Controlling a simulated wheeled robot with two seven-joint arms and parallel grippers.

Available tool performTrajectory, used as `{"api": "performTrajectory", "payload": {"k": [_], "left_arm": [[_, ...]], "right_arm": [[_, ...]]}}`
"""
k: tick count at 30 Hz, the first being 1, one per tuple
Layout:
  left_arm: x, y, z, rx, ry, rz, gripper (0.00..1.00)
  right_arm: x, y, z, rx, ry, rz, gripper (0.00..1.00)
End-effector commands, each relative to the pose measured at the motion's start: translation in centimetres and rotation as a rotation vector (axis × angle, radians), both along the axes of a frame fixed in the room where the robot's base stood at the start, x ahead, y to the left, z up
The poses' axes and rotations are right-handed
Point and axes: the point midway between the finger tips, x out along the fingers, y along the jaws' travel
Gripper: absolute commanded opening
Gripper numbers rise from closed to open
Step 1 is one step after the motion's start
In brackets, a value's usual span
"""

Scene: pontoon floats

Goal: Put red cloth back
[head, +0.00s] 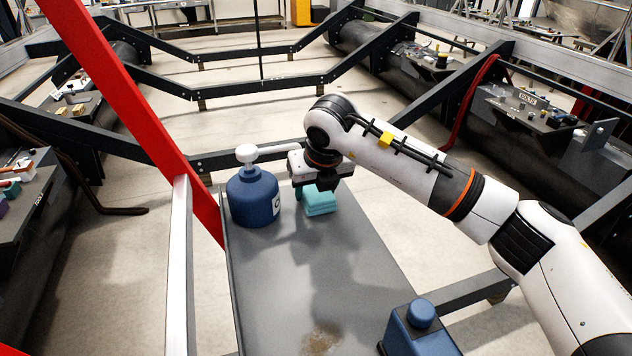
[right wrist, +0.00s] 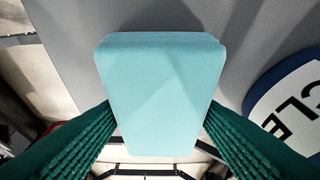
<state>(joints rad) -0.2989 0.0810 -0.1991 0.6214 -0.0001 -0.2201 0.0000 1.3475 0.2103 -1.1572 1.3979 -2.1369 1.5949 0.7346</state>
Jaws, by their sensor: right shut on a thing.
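No cloth that is clearly red shows in either view. A teal folded cloth or block (head: 320,203) is at the far end of the grey tabletop (head: 320,270), right of the blue bottle. My right gripper (head: 313,190) is over it. In the right wrist view the teal thing (right wrist: 160,90) sits between the two green fingers, which press its sides, so the gripper is shut on it. Whether it still touches the tabletop is hard to tell. My left gripper is out of view.
A blue bottle (head: 252,197) with a white pump stands close left of my right gripper. A blue container (head: 420,328) stands at the near right corner. A brown stain (head: 322,341) marks the near tabletop. A red beam (head: 135,110) slants past on the left.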

Motion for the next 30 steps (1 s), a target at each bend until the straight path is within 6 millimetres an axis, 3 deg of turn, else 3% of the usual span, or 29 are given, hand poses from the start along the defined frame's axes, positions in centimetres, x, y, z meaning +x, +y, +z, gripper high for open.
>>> {"api": "performTrajectory", "payload": {"k": [5,6,10,22,30], "left_arm": [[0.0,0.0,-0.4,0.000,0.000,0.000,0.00],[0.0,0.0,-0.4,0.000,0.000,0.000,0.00],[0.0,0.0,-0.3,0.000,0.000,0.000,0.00],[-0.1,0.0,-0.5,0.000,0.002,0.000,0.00],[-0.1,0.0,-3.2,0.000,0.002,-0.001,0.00]], "right_arm": [[0.0,0.0,-0.3,0.000,0.000,0.000,0.34],[0.0,0.0,-0.3,0.000,0.000,0.000,0.57],[0.0,0.0,-0.2,0.000,0.000,0.000,0.77],[-0.2,-0.1,0.4,0.001,-0.002,0.000,0.77],[-2.1,-0.7,5.1,0.002,-0.006,0.000,0.77]]}}
